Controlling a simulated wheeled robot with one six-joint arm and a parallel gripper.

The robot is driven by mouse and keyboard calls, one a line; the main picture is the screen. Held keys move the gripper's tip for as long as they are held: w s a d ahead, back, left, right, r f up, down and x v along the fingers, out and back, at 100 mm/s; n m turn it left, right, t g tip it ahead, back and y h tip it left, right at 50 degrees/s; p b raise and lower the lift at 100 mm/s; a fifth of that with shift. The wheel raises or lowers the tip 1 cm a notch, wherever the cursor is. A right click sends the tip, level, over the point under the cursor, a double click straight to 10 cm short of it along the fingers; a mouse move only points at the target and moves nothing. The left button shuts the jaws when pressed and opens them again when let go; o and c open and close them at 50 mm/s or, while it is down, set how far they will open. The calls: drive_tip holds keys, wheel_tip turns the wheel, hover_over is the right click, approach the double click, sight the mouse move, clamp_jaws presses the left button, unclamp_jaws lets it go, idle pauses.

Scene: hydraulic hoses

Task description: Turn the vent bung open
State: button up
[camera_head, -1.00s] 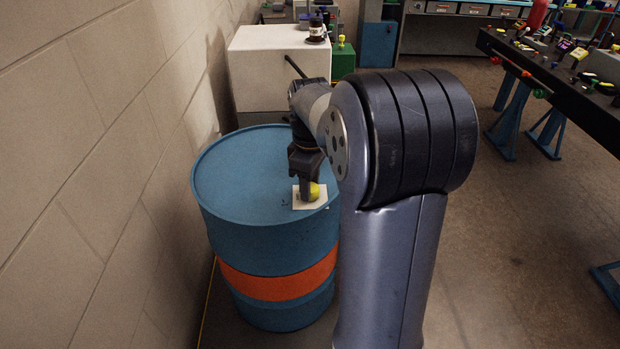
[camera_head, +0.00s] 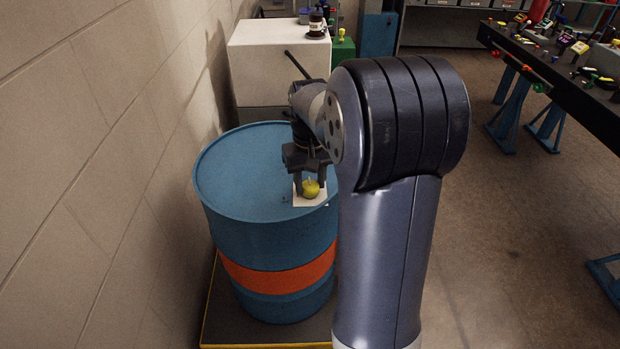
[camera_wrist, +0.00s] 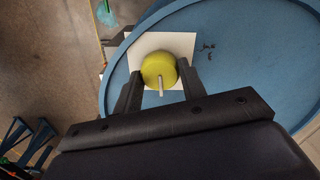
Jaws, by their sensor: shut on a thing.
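The vent bung is a round yellow knob with a thin pale pin (camera_head: 311,188) on top of the blue drum (camera_head: 235,175). It sits on a white square plate or label (camera_head: 308,201) near the drum's right rim. The bung also shows in the wrist view (camera_wrist: 158,69), with its pin pointing toward the bottom of the picture. My gripper (camera_head: 311,190) points down over the drum, with one finger on each side of the bung. In the wrist view my gripper (camera_wrist: 160,85) is closed around the bung's sides. The lower contact faces are partly hidden.
A beige wall (camera_head: 90,170) runs close along the drum's left side. A white cabinet (camera_head: 275,55) with a dark bottle on it stands behind. A dark bench (camera_head: 560,65) with several small items is at the right. The floor (camera_head: 510,220) between is clear.

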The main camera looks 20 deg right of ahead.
sight(310, 184)
drive_tip(key=shift+m, duration=0.6)
drive_tip(key=o, duration=1)
wheel_tip(310, 184, up, 11)
drive_tip(key=shift+f, duration=0.1)
wheel_tip(310, 184, down, 11)
drive_tip(key=shift+r, duration=0.1)
idle(0.6)
